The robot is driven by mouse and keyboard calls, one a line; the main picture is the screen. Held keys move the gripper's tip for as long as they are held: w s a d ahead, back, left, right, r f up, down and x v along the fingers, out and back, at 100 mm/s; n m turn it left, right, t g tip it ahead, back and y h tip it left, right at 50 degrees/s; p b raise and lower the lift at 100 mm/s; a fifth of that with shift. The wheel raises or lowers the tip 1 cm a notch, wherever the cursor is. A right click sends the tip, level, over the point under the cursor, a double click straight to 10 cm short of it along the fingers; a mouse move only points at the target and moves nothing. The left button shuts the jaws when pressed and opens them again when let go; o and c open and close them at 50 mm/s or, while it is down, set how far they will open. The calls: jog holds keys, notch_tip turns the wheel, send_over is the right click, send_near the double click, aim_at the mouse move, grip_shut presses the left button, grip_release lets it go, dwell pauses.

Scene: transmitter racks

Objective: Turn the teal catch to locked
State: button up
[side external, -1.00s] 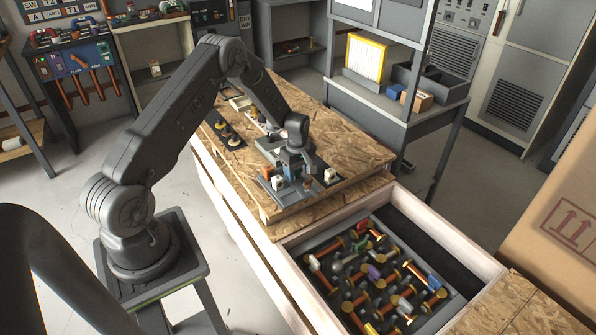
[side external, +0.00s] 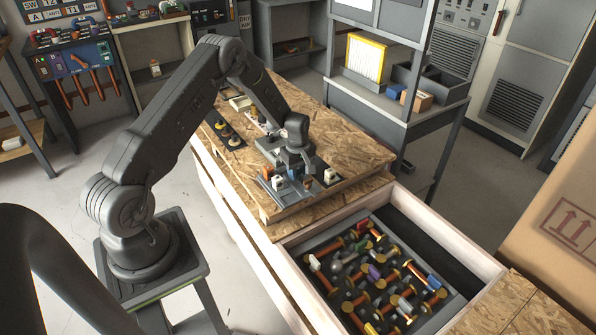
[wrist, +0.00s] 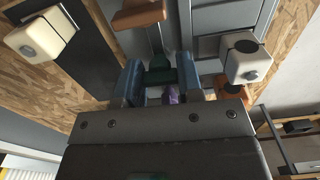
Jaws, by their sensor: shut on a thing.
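The teal catch (wrist: 160,74) shows dark green-teal between the two blue-grey fingers in the wrist view. My gripper (wrist: 160,82) is shut on it. In the side view my gripper (side external: 299,168) reaches down to the grey fixture on the wooden bench, and its fingers and the arm hide the catch there. A purple part (wrist: 170,95) lies between the fingers, nearer the palm. I cannot read any locked marking.
A cream block (wrist: 40,38) and a white block with a dark round top (wrist: 244,60) flank the fingers. An orange-brown handle (wrist: 139,14) lies ahead. An open drawer (side external: 290,243) of coloured parts is at the bench's near end.

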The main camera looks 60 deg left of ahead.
aim_at(298, 170)
jog(key=m, duration=0.8)
jog(key=shift+m, duration=0.4)
jog(key=m, duration=0.4)
jog(key=shift+m, duration=2.3)
jog(key=o, duration=0.9)
jog(key=shift+o, duration=0.2)
jog(key=shift+r, duration=0.15)
jog(key=shift+r, duration=3.9)
